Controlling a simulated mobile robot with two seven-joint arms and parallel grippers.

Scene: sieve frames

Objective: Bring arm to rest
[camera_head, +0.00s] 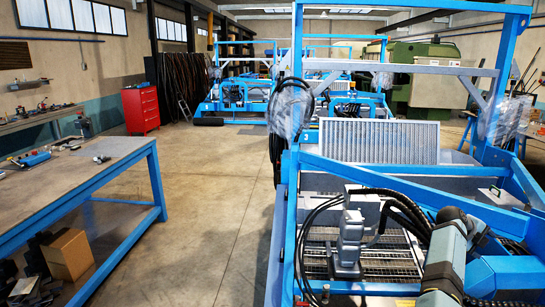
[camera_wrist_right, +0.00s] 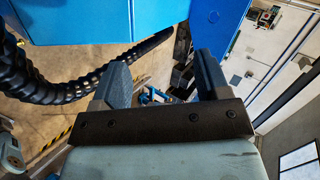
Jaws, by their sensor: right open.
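My right arm (camera_head: 443,262) comes in at the lower right of the head view, over the near blue machine frame. Its gripper (camera_head: 468,224) is at the dark upper end, close to the blue beams; its fingers are hard to make out there. In the right wrist view the gripper (camera_wrist_right: 162,70) shows two dark fingers spread apart with nothing between them. My left arm and gripper are not in view.
The blue sieve frame (camera_head: 288,215) surrounds the arm's area, with a grey blocky unit (camera_head: 351,228) and black cables. A ribbed black hose (camera_wrist_right: 70,92) passes near the gripper. A pale filter panel (camera_head: 380,141) stands behind. A workbench (camera_head: 75,180) is left, with clear floor (camera_head: 215,185) between.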

